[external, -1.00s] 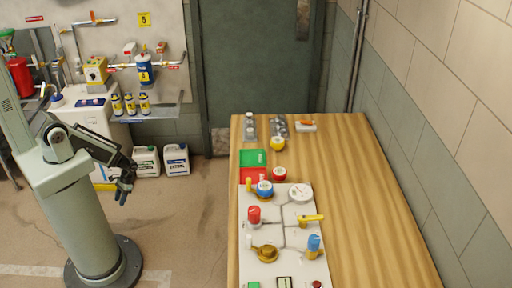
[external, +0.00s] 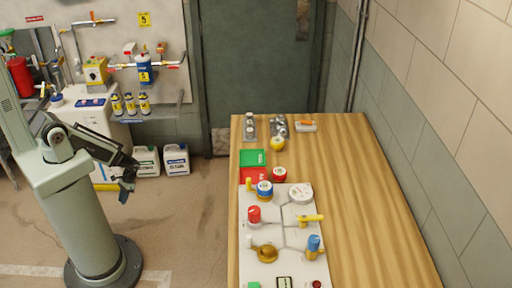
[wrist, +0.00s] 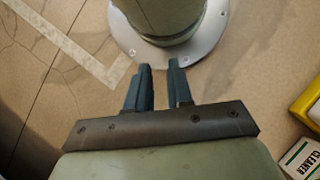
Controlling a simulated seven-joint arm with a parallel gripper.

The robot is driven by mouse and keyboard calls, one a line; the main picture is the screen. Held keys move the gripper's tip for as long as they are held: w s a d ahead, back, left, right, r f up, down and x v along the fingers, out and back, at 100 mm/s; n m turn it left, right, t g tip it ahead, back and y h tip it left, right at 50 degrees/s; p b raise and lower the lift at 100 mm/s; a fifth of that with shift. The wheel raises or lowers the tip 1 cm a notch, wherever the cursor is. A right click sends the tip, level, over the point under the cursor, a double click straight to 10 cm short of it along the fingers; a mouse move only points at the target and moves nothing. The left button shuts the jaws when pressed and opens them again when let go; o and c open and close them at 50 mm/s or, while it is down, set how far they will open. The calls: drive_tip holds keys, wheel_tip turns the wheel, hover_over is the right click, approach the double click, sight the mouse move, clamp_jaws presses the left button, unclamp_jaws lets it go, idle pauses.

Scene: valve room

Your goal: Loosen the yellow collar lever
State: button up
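A white panel (external: 288,237) on the wooden table carries several fittings. A yellow lever (external: 312,218) lies sideways at its right edge. A small yellow handle (external: 249,184) stands beside a blue-and-white round fitting (external: 265,190) at the panel's upper left. A blue-topped fitting with yellow at its base (external: 313,243) is lower right, and a brassy yellow round fitting (external: 266,254) is lower left. I cannot tell which is the collar lever. My gripper (external: 126,192) hangs over the floor, well left of the table. The wrist view shows its fingers (wrist: 160,68) apart and empty.
The table's right side (external: 370,210) is bare. Red (external: 255,174) and green (external: 253,157) pieces, a red round fitting (external: 279,174) and small parts lie beyond the panel. White jugs (external: 176,160) stand on the floor behind my gripper. Open floor separates it from the table.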

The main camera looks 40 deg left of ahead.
drive_tip(key=shift+t+h, duration=0.4)
drive_tip(key=shift+h, duration=0.3)
drive_tip(key=w+d, duration=0.1)
drive_tip(key=w, duration=0.1)
drive_tip(key=w+d, duration=0.2)
drive_tip(key=w+d+r, duration=0.1)
drive_tip(key=w+d, duration=0.1)
drive_tip(key=shift+w, duration=0.15)
clamp_jaws()
drive_tip(key=w+d+r+t+h, duration=0.1)
drive_tip(key=w+d+r+h, duration=0.1)
drive_tip(key=w+d+r, duration=0.5)
drive_tip(key=w+d+r+h, duration=0.2)
drive_tip(key=w+d, duration=0.2)
drive_tip(key=d, duration=0.4)
drive_tip(key=w+d+r+t+h, duration=0.1)
drive_tip(key=w+d+r+h, duration=0.1)
drive_tip(key=w+d+r, duration=0.5)
drive_tip(key=shift+w+d+r+m+g+h, duration=0.6)
drive_tip(key=shift+w+d+r+h, duration=0.75)
drive_tip(key=shift+d+r, duration=3.85)
drive_tip(key=shift+w+d+r+m+g+h, duration=0.25)
drive_tip(key=shift+w+d+r+m+h, duration=1.05)
drive_tip(key=shift+d+r, duration=3.9)
drive_tip(key=shift+w+d+r+m+g+h, duration=0.2)
drive_tip(key=shift+w+d+r+g+h, duration=0.5)
drive_tip(key=shift+d+r+h, duration=4.1)
